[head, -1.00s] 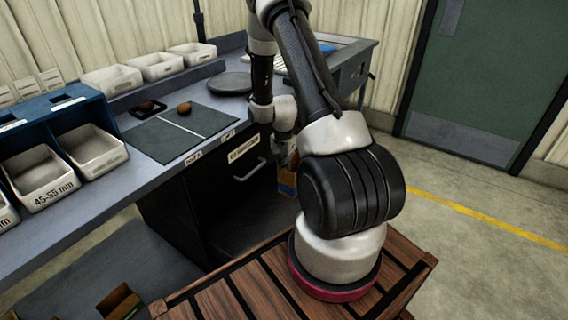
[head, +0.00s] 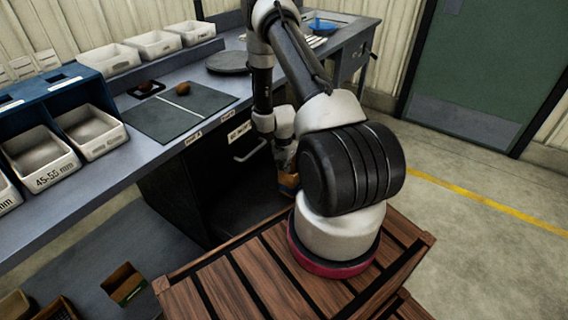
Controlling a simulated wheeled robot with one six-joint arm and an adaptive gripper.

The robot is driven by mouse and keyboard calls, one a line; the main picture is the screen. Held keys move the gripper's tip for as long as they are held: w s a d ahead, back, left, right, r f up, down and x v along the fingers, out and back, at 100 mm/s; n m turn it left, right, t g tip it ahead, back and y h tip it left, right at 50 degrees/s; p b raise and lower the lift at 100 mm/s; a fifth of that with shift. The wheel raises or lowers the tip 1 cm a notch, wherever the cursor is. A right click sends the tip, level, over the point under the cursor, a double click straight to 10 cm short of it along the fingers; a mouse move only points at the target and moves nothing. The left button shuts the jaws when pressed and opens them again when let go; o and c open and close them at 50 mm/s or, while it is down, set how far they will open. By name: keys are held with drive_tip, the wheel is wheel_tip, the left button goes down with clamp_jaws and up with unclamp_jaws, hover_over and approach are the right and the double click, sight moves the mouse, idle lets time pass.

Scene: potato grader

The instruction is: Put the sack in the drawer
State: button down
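A small orange-brown object (head: 287,181), perhaps the sack, shows low beside the dark cabinet, partly hidden by my arm. My gripper (head: 287,168) points down right at it. Its fingers are too small and covered to tell whether they are open or shut on it. The black cabinet (head: 180,195) under the bench has a labelled front with a pale bar handle (head: 250,150), apparently the drawer. I cannot tell how far it is open; a dark area lies below the handle.
The grey bench (head: 75,185) holds a dark mat (head: 160,128) with a brown potato (head: 183,88), a round dark disc (head: 235,62) and white bins (head: 92,130). A slatted wooden platform (head: 250,285) is under my arm. Open boxes (head: 124,284) sit lower left. Floor at right is clear.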

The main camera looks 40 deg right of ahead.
drive_tip(key=shift+f, duration=3)
drive_tip(key=c, duration=1.6)
unclamp_jaws()
drive_tip(key=shift+o, duration=0.2)
wheel_tip(320, 180, up, 10)
drive_tip(key=shift+r, duration=0.1)
